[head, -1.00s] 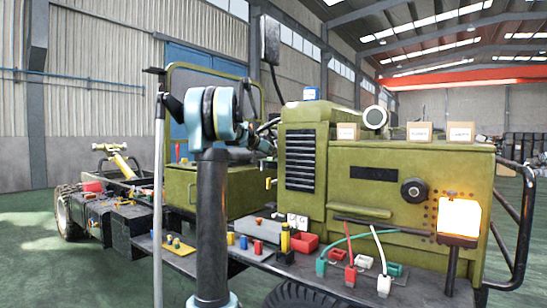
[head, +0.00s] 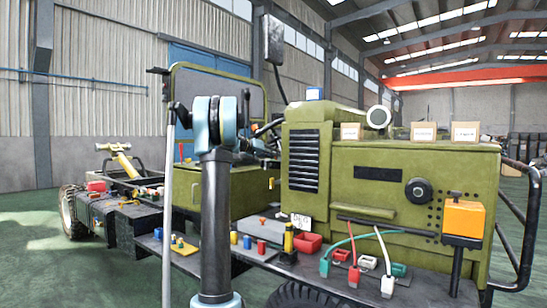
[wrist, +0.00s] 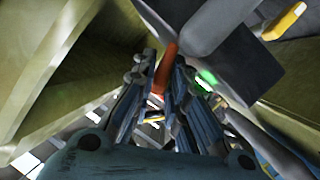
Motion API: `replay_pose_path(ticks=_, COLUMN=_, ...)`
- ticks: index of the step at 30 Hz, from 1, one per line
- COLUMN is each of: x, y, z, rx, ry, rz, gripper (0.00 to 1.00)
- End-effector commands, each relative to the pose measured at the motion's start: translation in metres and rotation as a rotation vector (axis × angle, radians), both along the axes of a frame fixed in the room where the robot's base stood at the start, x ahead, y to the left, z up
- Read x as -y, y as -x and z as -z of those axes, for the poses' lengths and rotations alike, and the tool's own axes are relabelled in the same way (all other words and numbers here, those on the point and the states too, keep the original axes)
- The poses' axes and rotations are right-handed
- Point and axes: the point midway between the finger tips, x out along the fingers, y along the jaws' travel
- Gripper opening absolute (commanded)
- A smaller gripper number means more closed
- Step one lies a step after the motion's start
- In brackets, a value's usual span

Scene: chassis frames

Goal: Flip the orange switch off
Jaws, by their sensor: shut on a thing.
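The orange switch (wrist: 167,62) shows in the wrist view as a short orange-red lever beside a dark box-shaped part. My gripper (wrist: 163,88) has its two blue-grey fingers closed around the lever, one on each side. The lever's base is partly hidden by the dark part and the fingers. In the head view my own arm stands in front of the green vehicle, and I cannot make out the fingers or the switch there. An orange lamp box (head: 464,218) on a post at the vehicle's right front is unlit.
The green vehicle (head: 350,200) fills the middle and right. Its side shelf holds a red bin (head: 307,243), colored cylinders and cabled connectors. A yellow part (wrist: 285,22) is at the wrist view's upper right. Green floor is open at the left.

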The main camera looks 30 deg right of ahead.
Motion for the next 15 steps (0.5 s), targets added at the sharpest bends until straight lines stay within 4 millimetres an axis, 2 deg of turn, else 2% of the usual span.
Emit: replay_pose_path(ticks=15, x=-0.0013, y=-0.0045, z=0.0002, rx=-0.078, ry=0.035, rz=-0.004, gripper=0.0)
